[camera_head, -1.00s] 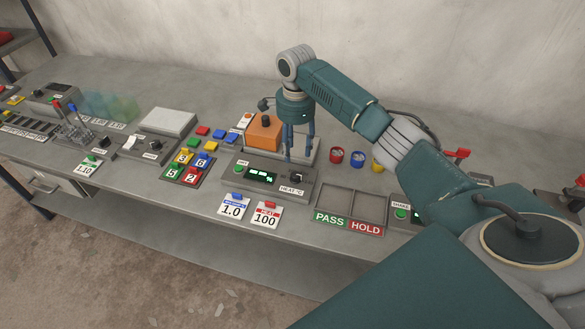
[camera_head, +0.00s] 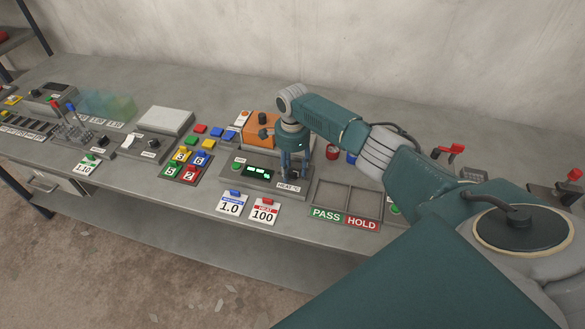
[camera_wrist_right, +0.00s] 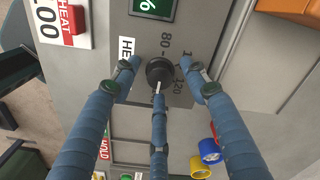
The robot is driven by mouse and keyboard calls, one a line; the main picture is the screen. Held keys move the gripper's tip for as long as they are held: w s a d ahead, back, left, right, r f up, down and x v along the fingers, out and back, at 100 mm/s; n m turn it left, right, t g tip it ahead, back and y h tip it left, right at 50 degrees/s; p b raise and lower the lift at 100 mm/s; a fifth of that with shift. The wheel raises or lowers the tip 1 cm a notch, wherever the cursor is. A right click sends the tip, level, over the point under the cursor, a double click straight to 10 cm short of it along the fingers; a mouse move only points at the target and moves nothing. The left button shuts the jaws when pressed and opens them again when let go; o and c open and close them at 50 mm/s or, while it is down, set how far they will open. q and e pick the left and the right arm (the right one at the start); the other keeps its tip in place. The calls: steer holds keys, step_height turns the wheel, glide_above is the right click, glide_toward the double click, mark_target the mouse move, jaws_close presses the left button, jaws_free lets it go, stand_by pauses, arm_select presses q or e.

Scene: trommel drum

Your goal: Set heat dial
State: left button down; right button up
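The heat dial (camera_wrist_right: 160,70) is a round black knob with a white pointer, on a grey panel with a printed scale showing 80 and 120. In the right wrist view its pointer points toward the bottom of the picture. My right gripper (camera_head: 293,172) is over the dial on the heat control box (camera_head: 233,172). Its three blue fingers (camera_wrist_right: 161,82) stand apart around the dial; I see gaps beside the left and right fingertips, but cannot tell if the lower one touches. In the head view the fingers hide the dial. My left gripper is not in view.
A red HEAT 100 card (camera_head: 264,211) and a blue 1.0 card (camera_head: 232,204) lie in front of the box. An orange block (camera_head: 258,131) stands behind it. The PASS/HOLD tray (camera_head: 347,201) is to the right. Red and blue cups (camera_head: 333,152) stand behind the tray.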

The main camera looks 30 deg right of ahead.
jaws_close()
